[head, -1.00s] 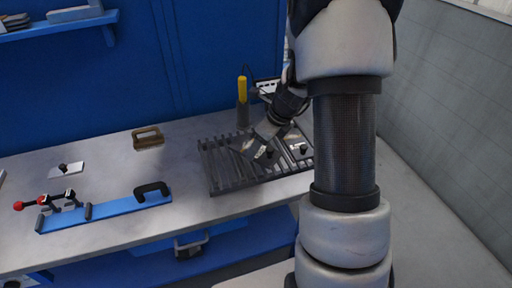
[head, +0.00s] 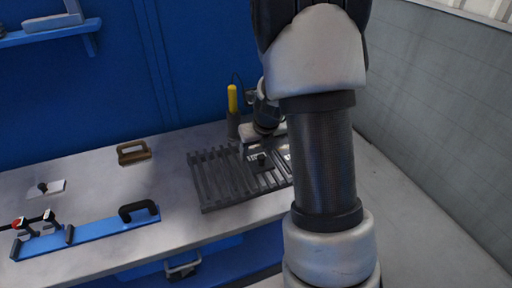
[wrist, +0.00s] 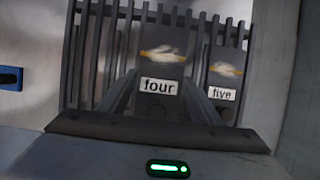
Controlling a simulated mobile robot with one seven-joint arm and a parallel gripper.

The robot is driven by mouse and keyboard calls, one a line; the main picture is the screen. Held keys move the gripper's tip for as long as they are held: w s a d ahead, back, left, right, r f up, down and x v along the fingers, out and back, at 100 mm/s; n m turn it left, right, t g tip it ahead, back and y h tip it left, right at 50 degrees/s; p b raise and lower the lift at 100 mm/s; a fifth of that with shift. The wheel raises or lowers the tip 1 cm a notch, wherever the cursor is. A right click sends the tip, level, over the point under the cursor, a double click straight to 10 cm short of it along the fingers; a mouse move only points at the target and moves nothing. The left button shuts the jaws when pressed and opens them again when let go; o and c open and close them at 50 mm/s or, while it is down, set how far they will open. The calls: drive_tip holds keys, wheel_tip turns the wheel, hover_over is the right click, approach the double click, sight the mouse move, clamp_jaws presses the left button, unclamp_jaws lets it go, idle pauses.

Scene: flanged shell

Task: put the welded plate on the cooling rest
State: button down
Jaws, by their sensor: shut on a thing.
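In the wrist view, a dark plate labelled "four" (wrist: 162,58) with a pale, yellowish weld streak lies between the two fingers of my gripper (wrist: 160,86). The gripper is shut on this plate. A second dark plate labelled "five" (wrist: 224,78), with a similar streak, lies just to its right. Both are over the dark slatted rest (wrist: 88,50). My arm hides the rest's right end. Whether plate "four" touches the slats is unclear.
A yellow-handled tool (head: 232,99) stands in a holder behind the rest. A brown block (head: 133,152), a light plate with a knob (head: 43,188) and a blue clamp fixture (head: 90,233) are on the bench to the left. Bare bench lies between them and the rest.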

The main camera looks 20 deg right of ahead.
sight(256, 161)
drive_tip(key=shift+w+d+f+b, duration=0.1)
drive_tip(key=shift+f+b, duration=0.6)
drive_tip(key=shift+f, duration=1.4)
drive_tip(key=c, duration=0.6)
unclamp_jaws()
drive_tip(key=shift+f, duration=0.1)
